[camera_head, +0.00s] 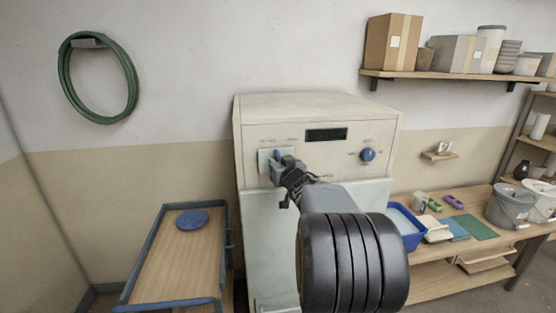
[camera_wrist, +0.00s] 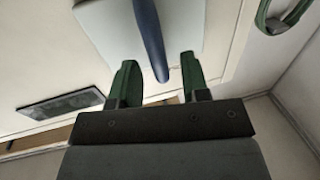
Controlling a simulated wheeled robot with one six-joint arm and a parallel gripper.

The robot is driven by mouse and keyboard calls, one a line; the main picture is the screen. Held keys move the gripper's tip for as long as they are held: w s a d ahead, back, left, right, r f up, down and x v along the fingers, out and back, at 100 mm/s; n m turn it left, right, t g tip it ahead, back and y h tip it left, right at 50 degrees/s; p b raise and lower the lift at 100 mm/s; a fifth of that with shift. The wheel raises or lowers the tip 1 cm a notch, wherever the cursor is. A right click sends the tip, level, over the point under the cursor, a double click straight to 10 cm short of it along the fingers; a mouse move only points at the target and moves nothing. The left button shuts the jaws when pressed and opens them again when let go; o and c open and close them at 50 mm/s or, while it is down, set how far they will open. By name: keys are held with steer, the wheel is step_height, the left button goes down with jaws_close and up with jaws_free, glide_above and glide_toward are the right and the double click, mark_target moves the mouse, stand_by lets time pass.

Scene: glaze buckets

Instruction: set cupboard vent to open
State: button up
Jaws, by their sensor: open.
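The cupboard (camera_head: 315,108) is a cream cabinet with a control panel across its upper front. The vent lever is a blue handle (camera_head: 277,154) on a pale plate (camera_head: 263,158) at the panel's left, partly hidden by my gripper. In the wrist view the lever (camera_wrist: 150,35) runs slantwise from the plate (camera_wrist: 105,30), its rounded end between my two green fingers. My gripper (camera_wrist: 158,62) is open, with a gap on both sides of the lever. In the head view my gripper (camera_head: 280,170) is right at the plate. The small labels above the lever are unreadable.
The panel also has a dark display (camera_head: 326,135) and a round blue knob (camera_head: 368,155). A wooden-topped cart (camera_head: 165,260) with a blue disc stands at left. A bench (camera_head: 430,282) with a blue tub (camera_head: 405,225) and grey bucket (camera_head: 510,205) is at right. A green hose (camera_head: 65,75) hangs on the wall.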

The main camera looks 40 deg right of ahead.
steer(key=shift+x, duration=0.95)
jaws_close()
